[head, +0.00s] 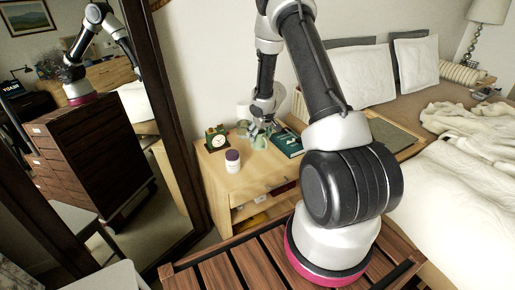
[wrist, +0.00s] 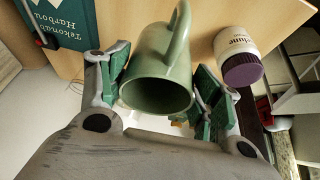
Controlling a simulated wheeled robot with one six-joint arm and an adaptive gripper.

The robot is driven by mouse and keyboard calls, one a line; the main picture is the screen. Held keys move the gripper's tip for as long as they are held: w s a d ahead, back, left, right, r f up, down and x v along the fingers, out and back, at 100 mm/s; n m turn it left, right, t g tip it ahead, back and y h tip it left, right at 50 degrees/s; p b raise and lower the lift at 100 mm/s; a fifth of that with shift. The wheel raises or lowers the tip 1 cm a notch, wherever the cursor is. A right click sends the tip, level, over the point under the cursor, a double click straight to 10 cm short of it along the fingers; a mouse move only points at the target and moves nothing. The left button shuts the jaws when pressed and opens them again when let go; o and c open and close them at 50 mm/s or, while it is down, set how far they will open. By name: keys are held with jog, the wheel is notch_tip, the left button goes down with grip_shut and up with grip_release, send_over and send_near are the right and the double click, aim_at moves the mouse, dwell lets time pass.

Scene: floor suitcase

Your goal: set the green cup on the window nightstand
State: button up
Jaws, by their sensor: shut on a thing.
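The green cup (wrist: 158,80) is between the green-padded fingers of my gripper (wrist: 160,98), with its mouth toward the wrist camera and its handle at the top of that view. In the head view the green cup (head: 260,142) is small, just under my gripper (head: 262,127), over the light wood nightstand (head: 222,178) beside the bed. My gripper is shut on the cup. I cannot tell whether the cup touches the nightstand top. The fingertips are partly hidden in the head view.
On the nightstand are a clock (head: 217,139), a purple-lidded jar (head: 232,161) and a dark green book (head: 287,142) close to the cup. The nightstand's front left top is bare. A tall mirror (head: 165,120) stands at left, the bed (head: 465,190) at right.

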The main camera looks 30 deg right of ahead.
aim_at(259, 148)
notch_tip(259, 148, down, 8)
jog(key=shift+a+f, duration=0.1)
jog(key=shift+f, duration=0.1)
dwell(0.3)
jog(key=o, duration=1.2)
